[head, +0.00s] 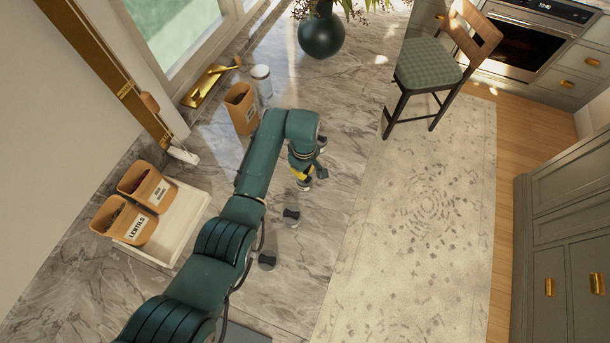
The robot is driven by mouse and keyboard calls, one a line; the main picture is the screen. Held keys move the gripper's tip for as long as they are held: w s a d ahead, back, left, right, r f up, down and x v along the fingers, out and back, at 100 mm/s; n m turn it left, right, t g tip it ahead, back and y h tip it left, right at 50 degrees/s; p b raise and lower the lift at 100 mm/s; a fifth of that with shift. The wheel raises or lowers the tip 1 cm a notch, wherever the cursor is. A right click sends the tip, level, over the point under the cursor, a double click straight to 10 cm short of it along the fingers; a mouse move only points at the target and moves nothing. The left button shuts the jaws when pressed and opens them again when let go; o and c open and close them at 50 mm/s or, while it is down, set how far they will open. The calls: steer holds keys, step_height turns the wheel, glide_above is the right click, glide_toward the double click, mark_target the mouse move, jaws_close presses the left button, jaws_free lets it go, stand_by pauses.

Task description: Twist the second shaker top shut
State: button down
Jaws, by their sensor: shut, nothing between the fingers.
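Several small shakers with dark tops stand in a loose row along the marble counter. One shaker (267,260) is nearest me, another (291,216) is a little beyond it, and a third (304,185) is under my gripper. A further shaker (321,143) is partly hidden behind my wrist. My gripper (302,177) points down at the third shaker and is shut and empty. I cannot tell whether it touches that shaker's top, or how far any top is turned.
A third basket (242,110), a glass jar (262,82) and a gold object (210,86) stand further back. A dark vase (321,36) stands at the back.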

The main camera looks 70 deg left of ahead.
steer(key=shift+f, duration=0.4)
stand_by(0.6)
steer(key=shift+r+m, duration=0.15)
steer(key=shift+m, duration=0.65)
steer(key=m+p, duration=0.1)
steer(key=m, duration=0.2)
steer(key=shift+m, duration=0.6)
steer(key=m, duration=0.5)
steer(key=shift+m+p, duration=0.3)
steer(key=shift+p, duration=0.05)
